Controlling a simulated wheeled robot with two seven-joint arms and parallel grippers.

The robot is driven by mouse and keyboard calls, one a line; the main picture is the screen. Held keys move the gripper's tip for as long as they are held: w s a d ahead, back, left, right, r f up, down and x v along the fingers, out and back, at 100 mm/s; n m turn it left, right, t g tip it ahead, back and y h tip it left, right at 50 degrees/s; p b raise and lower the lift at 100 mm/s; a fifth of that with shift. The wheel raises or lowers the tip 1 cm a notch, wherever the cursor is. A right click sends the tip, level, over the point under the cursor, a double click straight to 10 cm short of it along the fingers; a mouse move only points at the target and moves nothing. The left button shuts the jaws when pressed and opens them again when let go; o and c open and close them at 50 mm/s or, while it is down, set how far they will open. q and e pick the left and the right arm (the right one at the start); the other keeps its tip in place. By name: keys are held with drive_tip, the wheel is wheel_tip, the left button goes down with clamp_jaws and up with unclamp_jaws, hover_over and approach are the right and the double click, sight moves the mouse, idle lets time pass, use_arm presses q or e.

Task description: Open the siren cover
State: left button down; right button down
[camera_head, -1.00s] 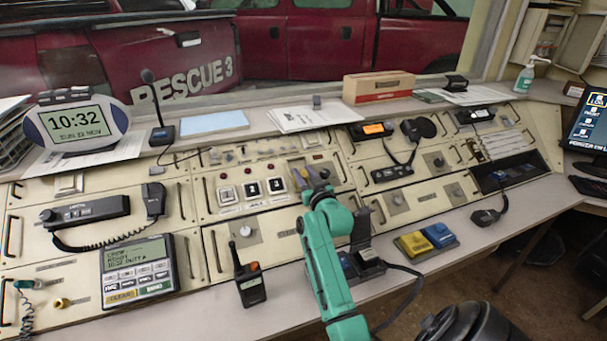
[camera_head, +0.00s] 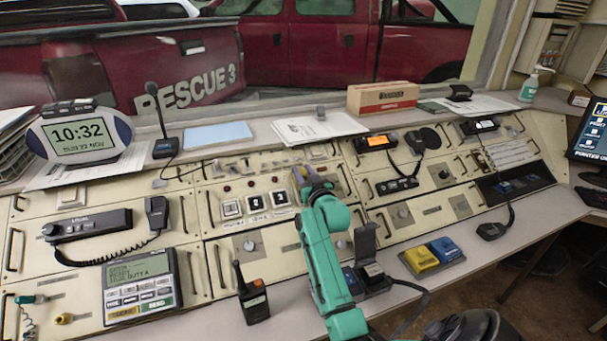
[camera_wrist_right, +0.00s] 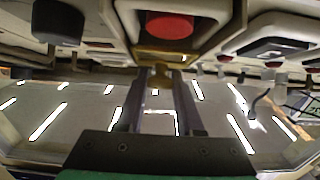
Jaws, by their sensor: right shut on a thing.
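The siren cover (camera_wrist_right: 160,57) shows in the right wrist view as a yellowish piece between my fingertips, just in front of a red button (camera_wrist_right: 168,25). My right gripper (camera_wrist_right: 160,80) is shut on its edge. In the head view the teal right arm reaches up over the console, and the right gripper (camera_head: 300,177) is at the panel right of the three square buttons. The gripper and wrist hide much of the cover there, so its exact angle cannot be told. My left gripper is not in view.
A handheld radio (camera_head: 253,297) stands left of my right arm. A black-lidded box (camera_head: 366,240) and a yellow and blue button unit (camera_head: 432,256) are right of it. A desk microphone (camera_head: 160,125) and a cardboard box (camera_head: 382,98) stand behind the sloped panel.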

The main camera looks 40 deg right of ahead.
drive_tip(key=c, duration=0.6)
unclamp_jaws()
drive_tip(key=b+v, duration=0.1)
drive_tip(key=v, duration=1.3)
drive_tip(key=shift+s+a, duration=0.15)
drive_tip(key=shift+s, duration=0.1)
drive_tip(key=shift+f, duration=0.1)
